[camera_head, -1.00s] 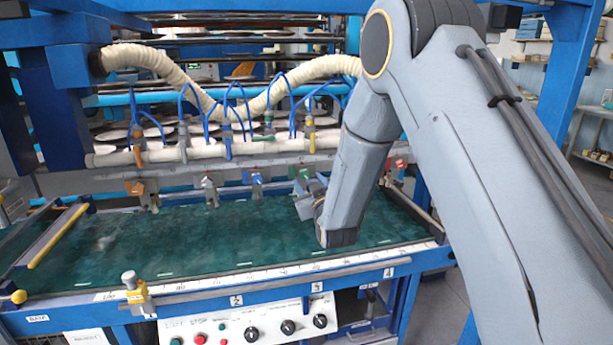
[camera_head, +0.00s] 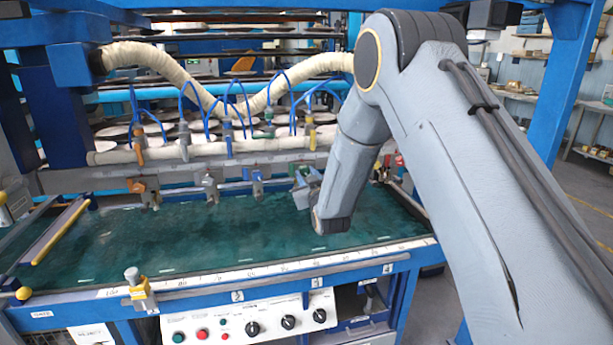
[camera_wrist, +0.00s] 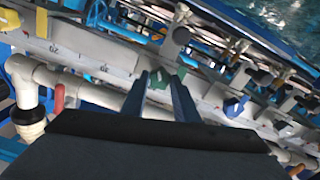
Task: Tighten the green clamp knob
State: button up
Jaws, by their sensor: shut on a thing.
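The green clamp knob (camera_wrist: 158,82) shows in the wrist view on a grey clamp along the rail. The two blue-grey fingers of my gripper (camera_wrist: 160,80) are on either side of it, shut on it.
Other clamps stand along the rail, with an orange knob (camera_head: 137,186), a grey knob (camera_head: 210,180) and a blue knob (camera_head: 258,180). A white pipe (camera_head: 110,157) with valves and blue hoses runs just behind. The green bed (camera_head: 190,235) in front is clear.

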jog(key=m+b, duration=0.2)
jog(key=shift+f+m, duration=0.1)
jog(key=shift+m, duration=0.3)
jog(key=m+b, duration=0.3)
jog(key=shift+m, duration=0.3)
jog(key=m+b, duration=0.3)
jog(key=shift+m, duration=0.3)
jog(key=m+b, duration=0.2)
jog(key=m, duration=0.1)
jog(key=shift+m+b, duration=0.3)
jog(key=m+b, duration=0.4)
jog(key=m, duration=0.1)
jog(key=m+b, duration=0.3)
jog(key=m, duration=0.2)
jog(key=shift+m, duration=0.3)
